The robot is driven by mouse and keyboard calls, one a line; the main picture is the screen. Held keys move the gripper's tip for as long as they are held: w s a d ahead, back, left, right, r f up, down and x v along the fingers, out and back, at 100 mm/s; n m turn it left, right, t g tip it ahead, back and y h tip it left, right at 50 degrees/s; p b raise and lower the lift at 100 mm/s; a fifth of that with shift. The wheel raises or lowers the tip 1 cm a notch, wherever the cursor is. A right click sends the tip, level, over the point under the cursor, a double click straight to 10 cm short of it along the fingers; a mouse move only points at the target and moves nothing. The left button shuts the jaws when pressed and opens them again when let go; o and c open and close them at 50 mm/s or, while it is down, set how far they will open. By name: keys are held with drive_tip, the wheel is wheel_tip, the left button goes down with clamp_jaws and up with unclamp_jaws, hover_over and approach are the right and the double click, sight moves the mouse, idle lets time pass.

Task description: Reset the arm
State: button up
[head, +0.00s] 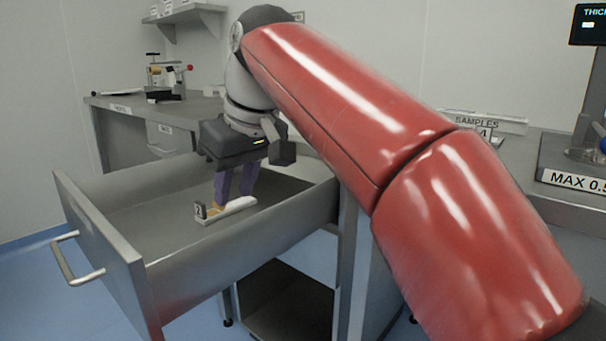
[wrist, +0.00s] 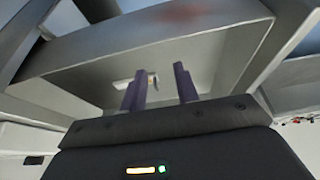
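My gripper (head: 234,198) hangs pointing down over the open metal drawer (head: 98,232). A small white block-like item (head: 238,206) with a dark numbered tag and a tan part lies on the drawer floor just below or behind the fingertips. In the wrist view the white item (wrist: 122,83) lies beyond the fingers, partly hidden by the left one. I cannot tell if the fingertips touch it in the head view. My red arm reaches across from the lower right.
The drawer has raised walls around the gripper and a front handle (head: 75,262). A grey counter (head: 120,103) with equipment stands behind at the left. At the right are a SAMPLES holder (head: 480,122) and a device labelled MAX (head: 575,180). A shelf (head: 185,12) hangs above.

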drive_tip(key=shift+w+d+f, duration=0.2)
drive_tip(key=shift+d, duration=0.2)
drive_tip(key=s+d+f+m+t+h+p, duration=0.1)
drive_tip(key=s+d+f+m, duration=0.4)
drive_tip(key=d+f, duration=0.6)
drive_tip(key=s+d+f+m+t+h+p, duration=0.1)
drive_tip(key=s+d+f+m, duration=0.3)
drive_tip(key=s+d+f, duration=0.6)
drive_tip(key=d+h+p, duration=0.1)
drive_tip(key=d, duration=0.2)
drive_tip(key=shift+s+f+m+t, duration=0.3)
drive_tip(key=shift+f+m, duration=0.1)
